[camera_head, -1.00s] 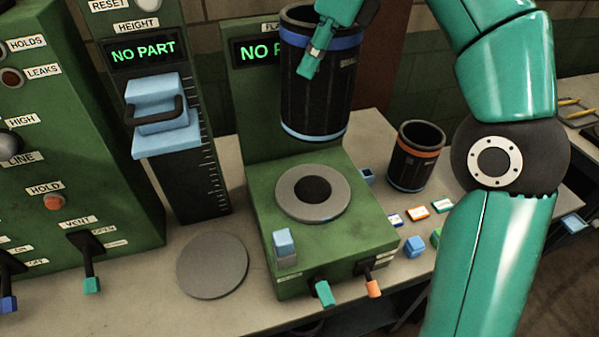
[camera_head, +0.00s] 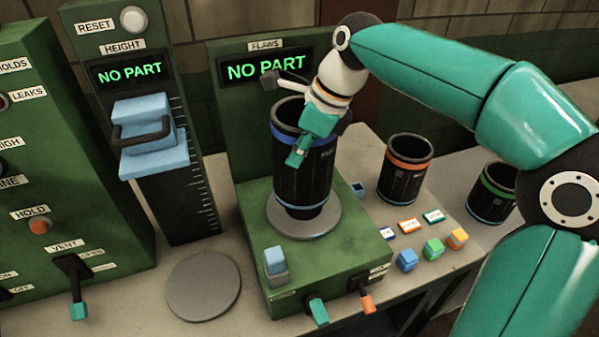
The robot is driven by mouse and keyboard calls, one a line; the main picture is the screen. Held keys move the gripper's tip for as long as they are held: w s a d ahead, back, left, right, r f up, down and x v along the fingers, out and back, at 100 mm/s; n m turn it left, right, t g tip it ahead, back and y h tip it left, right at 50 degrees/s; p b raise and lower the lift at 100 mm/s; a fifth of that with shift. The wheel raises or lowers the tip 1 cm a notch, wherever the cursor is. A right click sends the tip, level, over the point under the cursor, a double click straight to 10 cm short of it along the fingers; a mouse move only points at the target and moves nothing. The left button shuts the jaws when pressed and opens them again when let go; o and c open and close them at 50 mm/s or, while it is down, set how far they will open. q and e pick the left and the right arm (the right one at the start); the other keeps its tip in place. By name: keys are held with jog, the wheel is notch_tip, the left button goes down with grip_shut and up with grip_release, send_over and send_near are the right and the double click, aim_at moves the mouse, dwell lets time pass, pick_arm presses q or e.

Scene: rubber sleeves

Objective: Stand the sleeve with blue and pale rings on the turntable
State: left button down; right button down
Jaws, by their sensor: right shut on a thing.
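The black sleeve with a blue ring near its top and a pale blue ring at its bottom (camera_head: 305,185) is upright over the grey turntable (camera_head: 331,224) of the green flaws machine. Its bottom edge is at the disc's surface; I cannot tell whether it touches fully. It hides the disc's dark centre. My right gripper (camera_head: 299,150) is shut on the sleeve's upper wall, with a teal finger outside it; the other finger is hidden. My left gripper is not in view.
A sleeve with an orange ring (camera_head: 408,168) and one with a green ring (camera_head: 492,194) stand to the right. Small coloured blocks (camera_head: 433,248) lie in front of them. A flat grey disc (camera_head: 204,286) is at front left. The flaws display (camera_head: 266,66) reads NO PART.

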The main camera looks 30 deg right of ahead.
aim_at(289, 189)
jog(key=shift+f, duration=2.6)
jog(key=c, duration=1.2)
grip_release()
jog(key=shift+f, duration=0.1)
jog(key=shift+c, duration=0.2)
jog(key=v, duration=1.2)
jog(key=shift+s, duration=0.1)
